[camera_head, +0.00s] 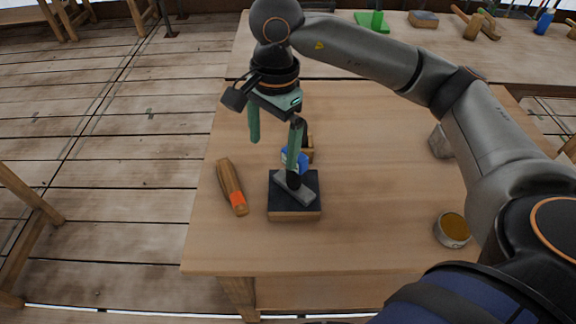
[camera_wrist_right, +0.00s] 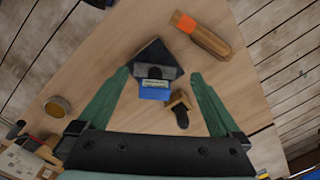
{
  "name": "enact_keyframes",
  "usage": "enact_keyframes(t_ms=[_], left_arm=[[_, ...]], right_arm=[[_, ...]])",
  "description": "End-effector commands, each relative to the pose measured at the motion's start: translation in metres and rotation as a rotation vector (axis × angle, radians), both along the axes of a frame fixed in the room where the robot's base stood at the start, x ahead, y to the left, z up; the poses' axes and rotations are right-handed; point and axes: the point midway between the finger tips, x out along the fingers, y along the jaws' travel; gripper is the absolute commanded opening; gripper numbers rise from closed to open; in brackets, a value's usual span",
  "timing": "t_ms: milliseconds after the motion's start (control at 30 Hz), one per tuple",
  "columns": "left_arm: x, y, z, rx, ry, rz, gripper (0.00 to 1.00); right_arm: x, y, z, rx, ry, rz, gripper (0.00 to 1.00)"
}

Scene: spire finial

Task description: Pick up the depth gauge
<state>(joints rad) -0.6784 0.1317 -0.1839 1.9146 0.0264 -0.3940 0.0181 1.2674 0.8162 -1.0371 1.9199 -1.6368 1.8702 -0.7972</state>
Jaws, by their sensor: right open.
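The depth gauge has a grey flat base (camera_head: 294,190) and a blue body (camera_head: 288,159). It stands on a dark-topped wooden block (camera_head: 281,207) near the table's left front. In the wrist view its blue body with a small display (camera_wrist_right: 154,92) lies between and below the fingers. My right gripper (camera_head: 273,156) points down, open and empty, its green fingers apart above the gauge. One finger partly covers the gauge in the head view, and I cannot tell whether they touch. In the wrist view the gripper (camera_wrist_right: 159,75) has a fingertip at each side. My left gripper is not in view.
A wooden handle with an orange band (camera_head: 231,187) lies left of the block. A small wooden piece (camera_head: 309,148) stands close behind the gauge. A round tin (camera_head: 453,229) and a grey block (camera_head: 439,143) are to the right. The table's middle is clear.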

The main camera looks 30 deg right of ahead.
Motion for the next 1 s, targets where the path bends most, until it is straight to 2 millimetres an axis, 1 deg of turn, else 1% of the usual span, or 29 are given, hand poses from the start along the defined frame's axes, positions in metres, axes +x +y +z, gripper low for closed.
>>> enact_keyframes(t_ms=[33, 100, 200, 267, 367, 533, 600, 833, 1000], left_arm=[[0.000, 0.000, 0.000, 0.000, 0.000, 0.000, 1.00], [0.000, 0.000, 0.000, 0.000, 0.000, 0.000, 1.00], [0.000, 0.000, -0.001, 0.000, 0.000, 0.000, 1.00], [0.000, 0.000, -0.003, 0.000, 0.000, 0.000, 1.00], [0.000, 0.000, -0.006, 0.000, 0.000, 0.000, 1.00], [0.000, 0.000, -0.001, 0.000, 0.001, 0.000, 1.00], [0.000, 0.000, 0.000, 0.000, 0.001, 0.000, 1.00], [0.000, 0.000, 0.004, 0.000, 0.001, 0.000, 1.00], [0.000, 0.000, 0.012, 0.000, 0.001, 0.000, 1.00]], right_arm=[[0.004, -0.018, 0.007, -0.068, -0.015, -0.013, 1.00], [0.006, -0.035, 0.013, -0.134, -0.022, -0.023, 1.00], [0.007, -0.047, 0.013, -0.179, -0.023, -0.032, 1.00], [0.007, -0.049, 0.007, -0.187, -0.022, -0.034, 1.00], [0.006, -0.051, -0.009, -0.186, -0.020, -0.033, 1.00], [0.007, -0.054, -0.037, -0.186, -0.020, -0.034, 1.00], [0.008, -0.055, -0.046, -0.184, -0.021, -0.034, 1.00], [0.008, -0.056, -0.062, -0.184, -0.020, -0.033, 1.00], [0.006, -0.057, -0.088, -0.184, -0.019, -0.033, 1.00]])
